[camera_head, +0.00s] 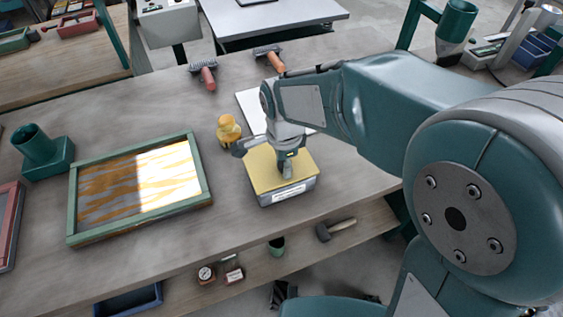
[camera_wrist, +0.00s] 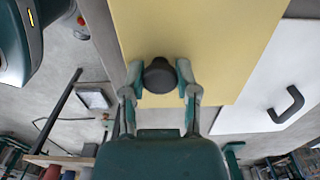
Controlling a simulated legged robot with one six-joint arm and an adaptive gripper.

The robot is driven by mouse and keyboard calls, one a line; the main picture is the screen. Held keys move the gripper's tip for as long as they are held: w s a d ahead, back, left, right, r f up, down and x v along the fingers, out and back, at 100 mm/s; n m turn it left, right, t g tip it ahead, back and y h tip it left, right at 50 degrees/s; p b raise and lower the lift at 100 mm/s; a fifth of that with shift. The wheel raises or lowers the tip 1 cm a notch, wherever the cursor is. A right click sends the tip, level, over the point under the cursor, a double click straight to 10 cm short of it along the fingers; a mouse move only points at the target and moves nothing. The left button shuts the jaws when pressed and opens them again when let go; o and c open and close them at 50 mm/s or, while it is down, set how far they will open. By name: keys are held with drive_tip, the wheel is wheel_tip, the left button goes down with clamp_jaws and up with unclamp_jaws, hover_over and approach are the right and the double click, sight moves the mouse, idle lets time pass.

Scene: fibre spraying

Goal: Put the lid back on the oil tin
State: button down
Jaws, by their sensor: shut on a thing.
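The oil tin (camera_head: 268,199) is a grey box with a white label on its front, standing on the wooden bench. Its square yellow lid (camera_head: 262,175) lies over the top, with edges roughly in line with the tin; I cannot tell if it is fully seated. My gripper (camera_head: 285,168) points down over the lid's middle. In the wrist view, my gripper (camera_wrist: 159,82) is shut on the dark round knob (camera_wrist: 159,74) of the yellow lid (camera_wrist: 205,35), one finger on each side. My gripper hides the knob in the head view.
A brass-coloured pot (camera_head: 229,131) stands just left of the tin. A green-framed screen (camera_head: 70,205) lies further left, beside a green cup-like holder (camera_head: 38,148). A hammer (camera_head: 336,229) rests on the lower shelf.

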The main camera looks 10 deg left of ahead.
drive_tip(key=shift+d+f, duration=0.2)
drive_tip(key=shift+d, duration=0.1)
drive_tip(key=shift+f, duration=0.25)
drive_tip(key=shift+a, duration=0.2)
drive_tip(key=shift+c, duration=1.8)
unclamp_jaws()
drive_tip(key=shift+a, duration=0.2)
drive_tip(key=shift+d, duration=0.15)
drive_tip(key=shift+d, duration=0.15)
wheel_tip(320, 180, up, 13)
drive_tip(key=shift+r, duration=0.1)
